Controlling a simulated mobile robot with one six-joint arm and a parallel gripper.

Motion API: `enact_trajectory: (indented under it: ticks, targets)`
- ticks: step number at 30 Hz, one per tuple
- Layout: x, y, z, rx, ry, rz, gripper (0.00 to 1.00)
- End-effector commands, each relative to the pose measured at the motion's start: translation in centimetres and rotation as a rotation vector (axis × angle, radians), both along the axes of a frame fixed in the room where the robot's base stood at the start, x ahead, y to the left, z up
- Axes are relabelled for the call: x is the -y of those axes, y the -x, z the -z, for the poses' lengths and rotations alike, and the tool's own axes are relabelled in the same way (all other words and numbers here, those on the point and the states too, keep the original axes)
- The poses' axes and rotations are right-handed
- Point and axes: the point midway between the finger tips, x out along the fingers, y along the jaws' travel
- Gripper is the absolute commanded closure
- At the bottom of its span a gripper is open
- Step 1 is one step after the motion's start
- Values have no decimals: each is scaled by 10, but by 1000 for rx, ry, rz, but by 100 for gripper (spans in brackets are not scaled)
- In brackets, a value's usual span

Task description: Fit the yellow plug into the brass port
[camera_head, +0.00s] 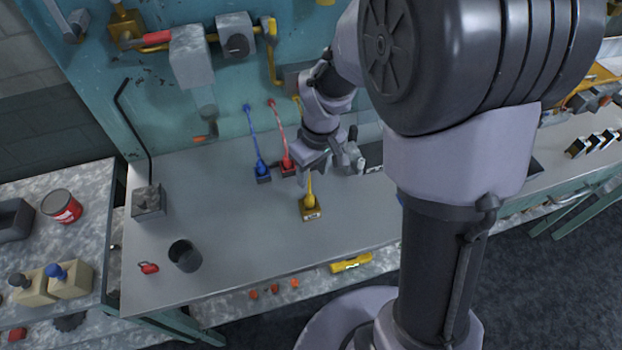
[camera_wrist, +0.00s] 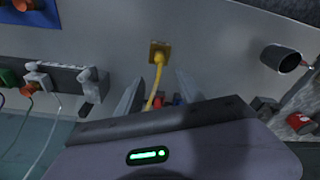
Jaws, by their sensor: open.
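The yellow plug (camera_head: 310,200) is at the front end of a yellow cable, at a brass-coloured block (camera_head: 312,215) with a pale label on the bench. I cannot tell whether it is fully seated there. In the wrist view the yellow plug (camera_wrist: 159,58) and block (camera_wrist: 153,46) lie beyond my fingertips. My gripper (camera_head: 309,174) is open just behind the plug, above the cable. In the wrist view the yellow cable runs between the fingers of my gripper (camera_wrist: 158,80), with no visible grip on it. The cable's far end is partly hidden by my arm.
A blue plug (camera_head: 262,171) and a red plug (camera_head: 287,166) with their cables are behind and left of my gripper. A dark cup (camera_head: 185,255) and a small red object (camera_head: 148,267) are at front left. The bench (camera_head: 235,225) between is clear.

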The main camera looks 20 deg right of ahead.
Motion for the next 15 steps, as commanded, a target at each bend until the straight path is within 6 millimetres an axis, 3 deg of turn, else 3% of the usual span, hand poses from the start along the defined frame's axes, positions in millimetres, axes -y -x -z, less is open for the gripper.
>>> enact_trajectory:
  ticks: [2,5,9,12,15]
  targets:
    - [0,2,-12,9,-2,12,56]
    - [-6,19,-51,62,-28,111,56]
    - [-22,79,-126,179,-132,372,56]
    - [-33,126,-156,245,-229,548,56]
    - [-40,160,-167,283,-310,668,56]
